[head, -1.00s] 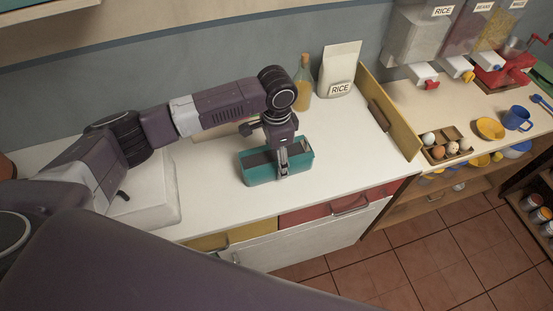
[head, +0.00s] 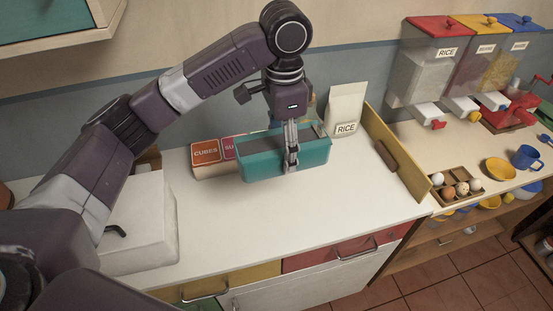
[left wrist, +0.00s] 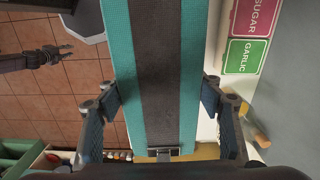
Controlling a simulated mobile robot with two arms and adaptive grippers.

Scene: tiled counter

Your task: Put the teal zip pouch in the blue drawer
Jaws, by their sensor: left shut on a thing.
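The teal zip pouch (head: 275,166), a long teal block with a dark band along its top, hangs above the white counter. My left gripper (head: 291,160) is shut on its sides. In the left wrist view the pouch (left wrist: 122,60) runs between the two fingers of my left gripper (left wrist: 160,115). My right gripper (left wrist: 55,56) seems to show small over the floor in the left wrist view; its jaws are too small to judge. I see no blue drawer.
A rice bag (head: 345,108) and a yellow board (head: 390,145) stand to the right. A white block (head: 140,220) sits at left. The counter's front middle is clear. An egg tray (head: 448,197) lies on the farther counter.

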